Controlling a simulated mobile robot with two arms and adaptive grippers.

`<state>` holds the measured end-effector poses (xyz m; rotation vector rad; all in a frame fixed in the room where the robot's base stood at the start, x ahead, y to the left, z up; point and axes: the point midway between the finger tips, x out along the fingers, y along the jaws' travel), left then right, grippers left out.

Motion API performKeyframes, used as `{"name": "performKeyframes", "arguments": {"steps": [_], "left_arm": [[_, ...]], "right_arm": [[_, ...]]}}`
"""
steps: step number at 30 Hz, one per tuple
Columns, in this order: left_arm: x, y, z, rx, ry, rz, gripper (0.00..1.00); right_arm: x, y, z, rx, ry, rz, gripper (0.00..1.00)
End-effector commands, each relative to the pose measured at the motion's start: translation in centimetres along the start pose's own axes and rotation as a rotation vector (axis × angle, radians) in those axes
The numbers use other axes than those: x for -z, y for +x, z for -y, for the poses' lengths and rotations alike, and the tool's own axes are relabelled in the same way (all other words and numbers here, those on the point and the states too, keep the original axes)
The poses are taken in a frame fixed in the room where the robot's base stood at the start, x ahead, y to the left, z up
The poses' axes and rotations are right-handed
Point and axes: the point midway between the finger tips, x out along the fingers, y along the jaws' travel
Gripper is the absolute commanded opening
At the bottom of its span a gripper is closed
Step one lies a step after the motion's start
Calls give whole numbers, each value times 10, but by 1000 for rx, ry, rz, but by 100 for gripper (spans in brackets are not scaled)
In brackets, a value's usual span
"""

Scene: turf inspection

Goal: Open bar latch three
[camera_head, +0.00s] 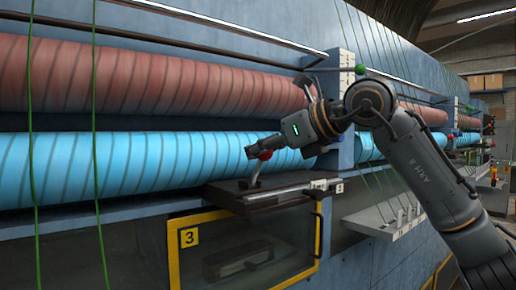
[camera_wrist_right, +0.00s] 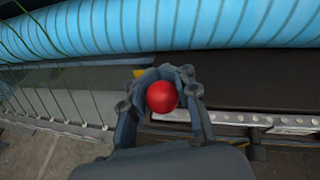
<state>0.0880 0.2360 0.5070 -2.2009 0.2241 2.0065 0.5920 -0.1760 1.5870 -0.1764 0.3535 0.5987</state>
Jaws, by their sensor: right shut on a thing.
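A red ball knob (camera_head: 265,155) tops a short metal lever (camera_head: 253,180) on a dark ledge (camera_head: 232,192), above a yellow-framed window door (camera_head: 178,262) marked 3. My right gripper (camera_head: 254,151) reaches in from the right and is shut on the red knob. In the right wrist view the knob (camera_wrist_right: 161,97) sits between the fingers of my right gripper (camera_wrist_right: 163,82). The lever below the knob is hidden there. A pale metal bar (camera_head: 290,190) runs along the ledge to a small plate marked 3 (camera_head: 339,187). My left gripper is not in view.
A blue ribbed roller (camera_head: 110,165) runs close behind the gripper, with a red-brown roller (camera_head: 150,80) above it. Green cords (camera_head: 96,130) hang at the left. A white rack with pegs (camera_head: 392,225) stands to the right, under my right arm.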

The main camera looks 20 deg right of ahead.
Motion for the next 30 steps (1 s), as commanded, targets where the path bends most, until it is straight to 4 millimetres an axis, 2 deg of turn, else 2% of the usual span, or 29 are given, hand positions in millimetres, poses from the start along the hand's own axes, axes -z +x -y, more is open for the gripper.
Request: {"name": "performKeyframes", "arguments": {"steps": [1, 13, 30], "left_arm": [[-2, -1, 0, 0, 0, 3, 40], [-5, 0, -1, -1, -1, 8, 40], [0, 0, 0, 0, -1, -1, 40]], "right_arm": [[-8, -6, 4, 10, 1, 23, 0], [-8, -6, 4, 11, 0, 25, 0], [-8, -7, 4, 12, 0, 25, 0]]}}
